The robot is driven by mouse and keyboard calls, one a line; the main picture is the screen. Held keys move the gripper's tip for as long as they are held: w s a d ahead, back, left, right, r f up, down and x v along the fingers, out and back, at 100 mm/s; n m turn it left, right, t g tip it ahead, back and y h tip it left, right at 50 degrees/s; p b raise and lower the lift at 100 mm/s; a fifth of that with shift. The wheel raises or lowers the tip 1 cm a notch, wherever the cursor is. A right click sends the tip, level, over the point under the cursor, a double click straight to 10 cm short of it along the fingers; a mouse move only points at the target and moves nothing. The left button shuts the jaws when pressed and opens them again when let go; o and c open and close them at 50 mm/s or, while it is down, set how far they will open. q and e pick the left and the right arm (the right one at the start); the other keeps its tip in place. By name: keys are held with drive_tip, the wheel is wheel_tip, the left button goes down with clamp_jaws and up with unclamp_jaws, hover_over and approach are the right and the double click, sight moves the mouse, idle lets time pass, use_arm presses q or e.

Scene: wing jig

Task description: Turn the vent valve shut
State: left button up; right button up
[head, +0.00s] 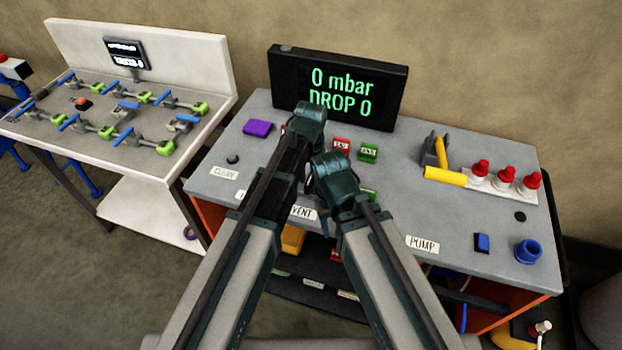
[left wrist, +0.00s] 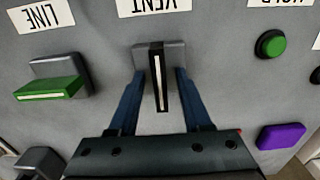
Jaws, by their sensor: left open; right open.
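The vent valve (left wrist: 158,90) shows in the left wrist view as a black lever with a white stripe on a grey block, beside the upside-down VENT label (left wrist: 153,4). My left gripper (left wrist: 161,78) is open, with one blue finger on each side of the lever; I see a gap on both sides. In the head view my left gripper (head: 305,115) is the higher one, and the arms hide the valve. The VENT label (head: 302,212) shows between the arms there. My right gripper (head: 328,170) is beside it, lower and to the right; its fingers are hard to make out.
A green LINE valve (left wrist: 48,88) sits left of the vent valve in the left wrist view; a green button (left wrist: 270,43) and a purple block (left wrist: 281,136) are right. The display (head: 338,90) reads 0 mbar, DROP 0. A yellow-handled part (head: 445,175) stands right on the bench.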

use_arm(q)
clamp_jaws()
drive_tip(key=shift+m, duration=0.3)
drive_tip(key=m, duration=0.3)
drive_tip(key=shift+m, duration=0.4)
drive_tip(key=m, duration=0.4)
drive_tip(key=shift+m, duration=0.3)
drive_tip(key=m, duration=0.4)
drive_tip(key=shift+m, duration=2.4)
